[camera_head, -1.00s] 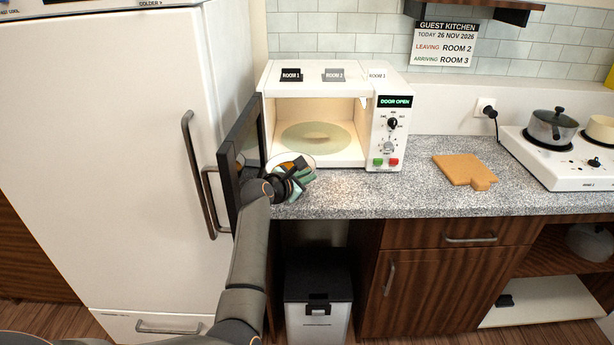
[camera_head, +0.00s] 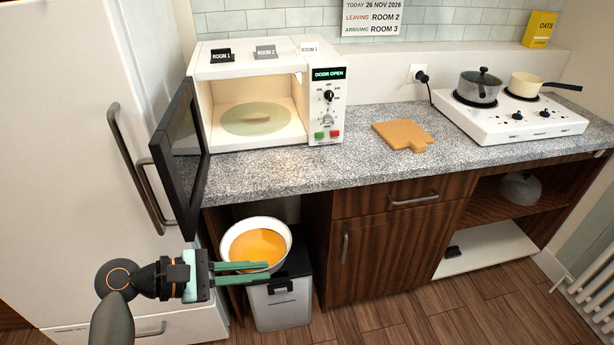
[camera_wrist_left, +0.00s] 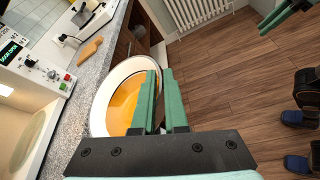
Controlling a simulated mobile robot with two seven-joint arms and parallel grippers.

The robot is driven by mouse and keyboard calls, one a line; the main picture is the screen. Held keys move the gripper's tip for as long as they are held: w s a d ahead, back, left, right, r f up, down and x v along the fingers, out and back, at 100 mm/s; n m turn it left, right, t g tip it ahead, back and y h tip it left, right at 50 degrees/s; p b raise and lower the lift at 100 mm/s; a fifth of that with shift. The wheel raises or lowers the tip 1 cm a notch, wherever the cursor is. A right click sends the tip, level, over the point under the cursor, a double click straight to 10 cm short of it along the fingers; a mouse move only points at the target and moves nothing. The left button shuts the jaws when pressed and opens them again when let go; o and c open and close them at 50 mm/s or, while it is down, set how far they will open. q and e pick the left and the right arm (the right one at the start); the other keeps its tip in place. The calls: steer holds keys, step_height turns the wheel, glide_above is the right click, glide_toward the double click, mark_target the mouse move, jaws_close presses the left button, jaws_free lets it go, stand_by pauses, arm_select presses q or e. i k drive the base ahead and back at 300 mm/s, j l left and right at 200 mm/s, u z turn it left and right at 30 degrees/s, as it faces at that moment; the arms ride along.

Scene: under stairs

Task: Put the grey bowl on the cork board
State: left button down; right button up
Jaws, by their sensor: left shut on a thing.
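The grey bowl (camera_head: 228,246), pale and holding orange liquid, is in my left gripper (camera_head: 266,267). The gripper's green fingers are shut on the bowl's near rim. The bowl looks level and hangs in front of the counter, clear of it. In the left wrist view, the bowl (camera_wrist_left: 98,112) shows beside the gripper's fingers (camera_wrist_left: 162,76). The cork board (camera_head: 403,134), brown with a short handle, lies bare on the counter between microwave and hob. Part of my right gripper (camera_wrist_left: 284,14) shows at the top right of the left wrist view; its jaws cannot be made out.
The microwave (camera_head: 329,102) stands open and its interior shows only a turntable (camera_head: 256,118). Its dark door (camera_head: 180,160) sticks out toward me. A bin (camera_head: 280,308) stands below the bowl. The hob (camera_head: 515,125) holds two pans. The counter before the board is clear.

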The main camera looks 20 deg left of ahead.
mark_target(403, 132)
steer(key=i+l+u, duration=0.15)
steer(key=l, duration=0.25)
steer(key=i+l+u, duration=0.1)
steer(key=i+l, duration=0.25)
steer(key=i+l+u, duration=0.15)
steer(key=l, duration=0.4)
steer(key=i+l+u, duration=0.1)
steer(key=l, duration=0.35)
steer(key=i+l+u, duration=0.15)
steer(key=i+l, duration=0.15)
steer(key=l, duration=0.2)
steer(key=i+l+u, duration=0.15)
steer(key=l, duration=0.35)
steer(key=i+l+u, duration=0.1)
steer(key=l, duration=0.4)
steer(key=i+l+u, duration=0.15)
steer(key=l, duration=0.35)
